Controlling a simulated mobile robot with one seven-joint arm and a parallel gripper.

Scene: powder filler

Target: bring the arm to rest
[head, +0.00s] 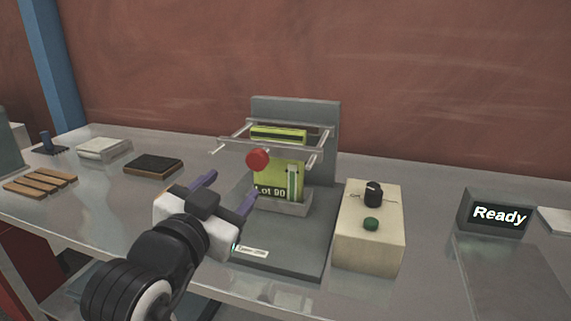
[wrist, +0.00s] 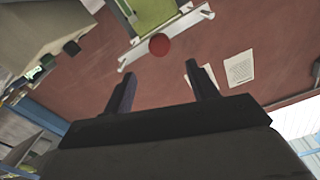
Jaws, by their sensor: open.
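My gripper (head: 228,194) is open and empty in the head view, in front of and slightly left of the powder filler. In the wrist view my gripper (wrist: 158,85) shows two dark fingers spread apart with nothing between them. The filler (head: 295,110) is a grey stand with a clear frame. A yellow-green pouch marked "Lot 90" (head: 272,178) stands upright in its tray. A red knob (head: 257,159) sits at the front of the frame, and the knob also shows in the wrist view (wrist: 159,44), beyond the fingertips. The arm reaches in from the bottom left.
A beige control box (head: 369,235) with a black dial and green button stands right of the filler. A display reading "Ready" (head: 498,214) is further right. Wooden strips (head: 40,183), a dark block (head: 153,166) and a pale stack (head: 104,148) lie left.

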